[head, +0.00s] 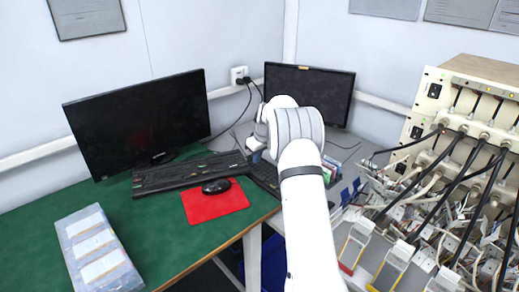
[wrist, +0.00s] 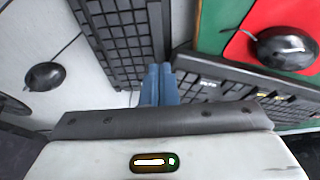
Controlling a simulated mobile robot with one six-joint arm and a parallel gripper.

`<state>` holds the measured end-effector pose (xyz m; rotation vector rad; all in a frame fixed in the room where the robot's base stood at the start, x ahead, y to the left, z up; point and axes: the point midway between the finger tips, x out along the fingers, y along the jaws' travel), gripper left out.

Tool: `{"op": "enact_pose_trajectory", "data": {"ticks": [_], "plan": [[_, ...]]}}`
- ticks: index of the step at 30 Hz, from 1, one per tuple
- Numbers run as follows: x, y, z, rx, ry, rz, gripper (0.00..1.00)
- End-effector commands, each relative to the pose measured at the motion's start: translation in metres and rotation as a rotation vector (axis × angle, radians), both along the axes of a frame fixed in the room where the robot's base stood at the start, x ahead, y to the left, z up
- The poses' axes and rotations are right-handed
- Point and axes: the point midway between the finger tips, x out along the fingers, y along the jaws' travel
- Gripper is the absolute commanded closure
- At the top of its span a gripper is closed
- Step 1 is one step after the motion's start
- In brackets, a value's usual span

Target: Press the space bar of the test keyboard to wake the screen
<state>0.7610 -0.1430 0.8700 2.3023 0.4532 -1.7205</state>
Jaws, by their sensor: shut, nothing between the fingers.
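Two black keyboards are in view, and I cannot tell by any label which is the test keyboard. One keyboard (head: 190,172) lies on the green desk at left; it also shows at right in the wrist view (wrist: 235,88). The other keyboard (head: 265,176) lies on the grey bench, partly hidden by my arm; the wrist view shows it at upper left (wrist: 120,40). My gripper (wrist: 157,72) is shut and empty, its blue fingers over the corner where the keyboards come close. Contact cannot be told. The left screen (head: 140,118) and right screen (head: 308,90) are dark.
A black mouse (head: 216,186) rests on a red pad (head: 230,203). Another mouse (wrist: 45,75) lies on the pale bench. A clear box (head: 98,252) stands at front left. A cabled tester rack (head: 440,105) and loose wiring crowd the right.

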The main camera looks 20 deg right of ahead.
Motion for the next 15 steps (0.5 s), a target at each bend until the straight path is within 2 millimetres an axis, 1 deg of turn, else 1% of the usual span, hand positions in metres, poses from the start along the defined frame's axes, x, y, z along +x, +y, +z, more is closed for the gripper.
{"op": "enact_pose_trajectory", "data": {"ticks": [1, 3, 6, 10, 15], "plan": [[0.003, 0.002, -0.011, 0.001, 0.002, 0.002, 1.0], [0.006, 0.003, -0.024, 0.001, 0.002, 0.002, 1.0], [0.006, 0.003, -0.04, 0.001, 0.003, 0.001, 1.0], [0.006, 0.003, -0.054, 0.001, 0.0, -0.001, 1.0], [0.006, 0.003, -0.062, 0.001, 0.0, -0.001, 1.0]]}}
